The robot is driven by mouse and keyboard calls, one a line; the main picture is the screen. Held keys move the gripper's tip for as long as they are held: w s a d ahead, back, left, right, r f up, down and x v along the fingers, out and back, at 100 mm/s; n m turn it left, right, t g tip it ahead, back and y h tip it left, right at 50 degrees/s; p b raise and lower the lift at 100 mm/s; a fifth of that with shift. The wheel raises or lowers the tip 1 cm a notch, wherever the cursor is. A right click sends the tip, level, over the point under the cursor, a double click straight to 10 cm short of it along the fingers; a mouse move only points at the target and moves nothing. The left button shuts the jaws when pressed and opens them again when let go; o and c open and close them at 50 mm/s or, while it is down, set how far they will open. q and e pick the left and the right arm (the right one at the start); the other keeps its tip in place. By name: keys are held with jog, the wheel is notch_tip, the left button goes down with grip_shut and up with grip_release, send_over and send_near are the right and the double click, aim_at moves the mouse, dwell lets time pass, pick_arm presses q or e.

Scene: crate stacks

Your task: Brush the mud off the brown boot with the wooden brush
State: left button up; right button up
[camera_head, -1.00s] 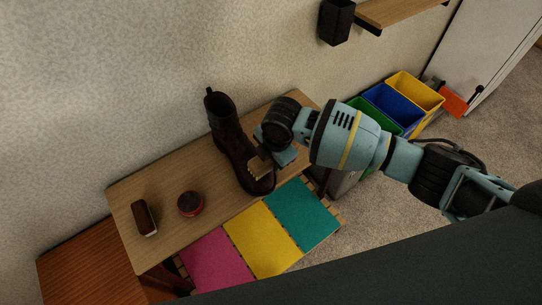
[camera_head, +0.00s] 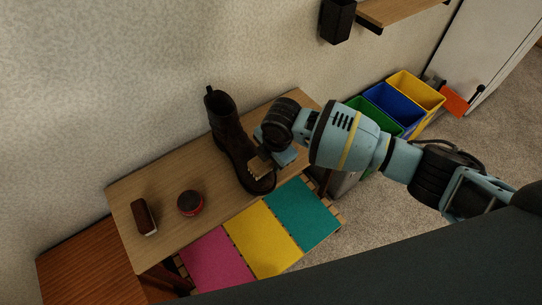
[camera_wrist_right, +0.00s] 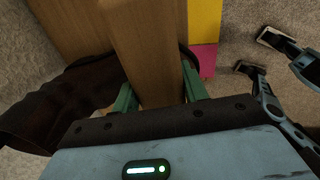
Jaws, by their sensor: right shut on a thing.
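The brown boot (camera_head: 228,128) stands upright on the wooden table, its toe toward the table's front edge. My right gripper (camera_head: 268,156) is shut on the wooden brush (camera_head: 260,168), over the front of the boot. The brush's pale bristles lie over the instep near the toe; I cannot tell if they touch. In the right wrist view the brush's wooden block (camera_wrist_right: 150,45) sits between the green fingers (camera_wrist_right: 158,92), and the dark boot (camera_wrist_right: 50,105) is at the left. Mud is too dark to make out. My left gripper does not show in the head view.
A round red-and-black tin (camera_head: 190,203) and a dark brush-like block (camera_head: 144,218) lie on the table (camera_head: 165,185), left of the boot. Pink, yellow and teal mats (camera_head: 258,240) lie in front. Green, blue and yellow bins (camera_head: 415,92) stand behind at right.

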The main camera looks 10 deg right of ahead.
aim_at(258, 168)
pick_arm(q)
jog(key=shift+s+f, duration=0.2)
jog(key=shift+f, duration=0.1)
pick_arm(e)
jog(key=shift+w+f, duration=0.1)
jog(key=shift+f, duration=0.5)
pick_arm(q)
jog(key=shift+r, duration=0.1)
pick_arm(e)
jog(key=shift+a+r, duration=0.1)
jog(key=shift+a, duration=0.05)
jog(key=shift+s+a, duration=0.25)
jog(key=shift+a, duration=0.2)
jog(key=shift+s+a+r+p, duration=0.1)
jog(key=shift+s+a+p, duration=0.2)
jog(key=shift+a, duration=0.3)
jog(key=shift+s+a+p, duration=0.2)
jog(key=shift+a+p, duration=0.1)
jog(key=shift+a, duration=0.25)
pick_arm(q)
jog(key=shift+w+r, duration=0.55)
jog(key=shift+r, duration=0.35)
pick_arm(e)
jog(key=shift+s+a, duration=0.1)
jog(key=shift+a, duration=0.1)
